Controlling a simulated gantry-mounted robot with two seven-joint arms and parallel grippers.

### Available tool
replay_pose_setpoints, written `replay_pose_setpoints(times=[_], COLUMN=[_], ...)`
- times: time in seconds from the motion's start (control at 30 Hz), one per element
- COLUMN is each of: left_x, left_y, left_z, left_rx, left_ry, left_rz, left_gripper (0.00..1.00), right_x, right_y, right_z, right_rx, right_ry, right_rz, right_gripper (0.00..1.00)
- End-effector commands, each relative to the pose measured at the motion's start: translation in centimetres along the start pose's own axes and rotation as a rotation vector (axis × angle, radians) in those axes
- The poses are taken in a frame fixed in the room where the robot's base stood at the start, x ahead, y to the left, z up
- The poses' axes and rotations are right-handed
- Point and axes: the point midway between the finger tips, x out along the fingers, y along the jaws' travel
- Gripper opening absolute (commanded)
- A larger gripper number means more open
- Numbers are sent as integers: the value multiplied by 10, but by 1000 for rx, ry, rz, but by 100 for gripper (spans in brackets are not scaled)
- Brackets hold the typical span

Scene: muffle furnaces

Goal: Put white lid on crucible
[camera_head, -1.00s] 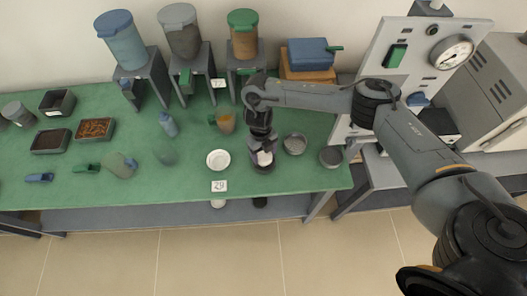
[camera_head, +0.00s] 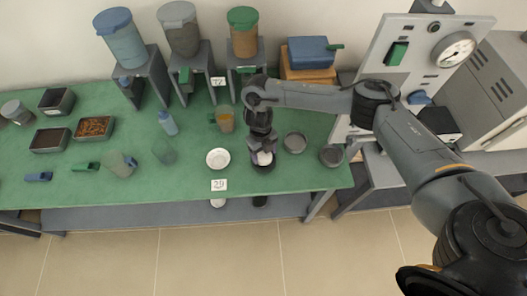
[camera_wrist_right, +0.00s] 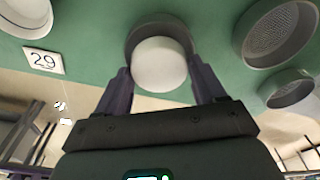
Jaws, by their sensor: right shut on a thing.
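My right gripper (camera_head: 262,152) is over the middle of the green table. In the right wrist view its two fingers (camera_wrist_right: 160,85) are shut on a round white lid (camera_wrist_right: 158,64), which also shows in the head view (camera_head: 263,158). A dark round vessel (camera_wrist_right: 150,22), perhaps the crucible, is behind the lid in the wrist view. Its rim also shows just below the gripper in the head view (camera_head: 264,168). The lid overlaps its opening in both views; I cannot tell whether they touch. My left gripper is not in view.
A white dish (camera_head: 218,158) with a number card (camera_head: 219,185) stands to the left. Grey round dishes (camera_head: 294,143) (camera_head: 331,156) stand to the right. The table's front edge is close.

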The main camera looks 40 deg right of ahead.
Motion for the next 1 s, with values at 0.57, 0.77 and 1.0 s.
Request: replay_pose_setpoints(times=[0.57, 0.77, 1.0], left_x=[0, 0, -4], left_y=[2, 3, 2], left_z=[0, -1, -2], left_rx=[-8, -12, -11], left_ry=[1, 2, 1], left_rz=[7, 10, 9], left_gripper=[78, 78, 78], right_x=[0, 0, -4], right_y=[0, 0, 0], right_z=[0, 0, -1], right_rx=[0, 0, 0], right_ry=[0, 0, 0], right_rz=[0, 0, 0], right_gripper=[99, 100, 100])
